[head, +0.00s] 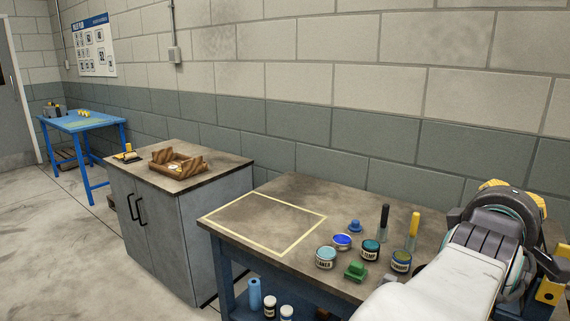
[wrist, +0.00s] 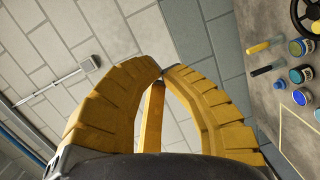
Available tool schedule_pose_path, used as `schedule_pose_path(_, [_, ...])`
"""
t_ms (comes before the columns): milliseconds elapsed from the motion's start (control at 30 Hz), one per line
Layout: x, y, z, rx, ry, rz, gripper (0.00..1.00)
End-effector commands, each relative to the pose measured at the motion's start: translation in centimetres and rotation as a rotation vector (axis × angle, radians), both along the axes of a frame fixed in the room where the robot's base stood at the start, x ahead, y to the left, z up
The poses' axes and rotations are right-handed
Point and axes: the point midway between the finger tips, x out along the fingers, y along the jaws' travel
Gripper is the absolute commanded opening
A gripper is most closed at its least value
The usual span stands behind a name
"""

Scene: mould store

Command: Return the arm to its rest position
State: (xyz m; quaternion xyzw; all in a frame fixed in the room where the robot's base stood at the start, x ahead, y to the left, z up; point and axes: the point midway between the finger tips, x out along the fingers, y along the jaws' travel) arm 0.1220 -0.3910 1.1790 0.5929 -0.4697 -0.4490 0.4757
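My arm (head: 440,285) shows at the lower right of the head view, beside and partly in front of the right end of the near workbench. Its grey and black joint with yellow parts is at the picture's right edge; the fingertips cannot be made out there. In the wrist view my gripper (wrist: 162,70) has its two yellow fingers bowed, with their tips together. Nothing is held between them; the block wall shows through the gap.
A grey cabinet (head: 215,200) with a wooden tray (head: 180,175) stands left, then a blue table (head: 85,122). The wall runs behind.

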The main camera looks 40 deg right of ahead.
Motion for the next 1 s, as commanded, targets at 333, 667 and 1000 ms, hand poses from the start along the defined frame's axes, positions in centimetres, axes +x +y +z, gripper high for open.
schedule_pose_path(333, [6.4, 2.8, -2.1, 0.179, -0.13, 0.152, 0.0])
schedule_pose_path(667, [15.8, 12.4, -6.4, 0.598, -0.282, 0.359, 0.0])
schedule_pose_path(1000, [18.3, 27.9, -11.0, 1.13, -0.248, 0.402, 0.0])
